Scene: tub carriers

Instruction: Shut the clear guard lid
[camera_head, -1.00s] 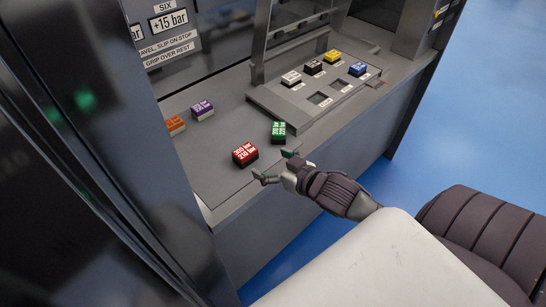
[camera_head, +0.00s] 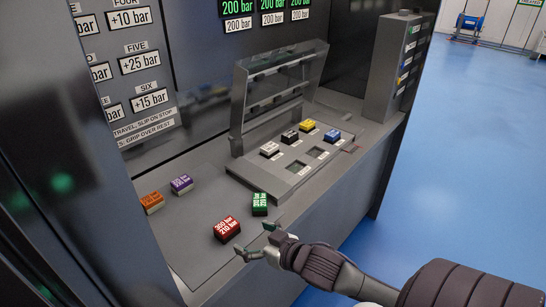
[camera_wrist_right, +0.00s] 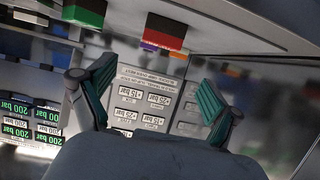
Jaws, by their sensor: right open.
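The clear guard lid (camera_head: 283,88) stands raised, tilted back on its hinge behind the grey block panel (camera_head: 262,181). In the panel, white, black, yellow and blue blocks sit in slots, and two front slots are empty. My left gripper is not in view.
An orange block (camera_head: 152,203) and a purple block (camera_head: 181,185) lie on the counter (camera_head: 190,235) at left. A grey upright cabinet (camera_head: 400,65) stands right of the panel. A wall with pressure labels rises behind. Blue floor is open at right.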

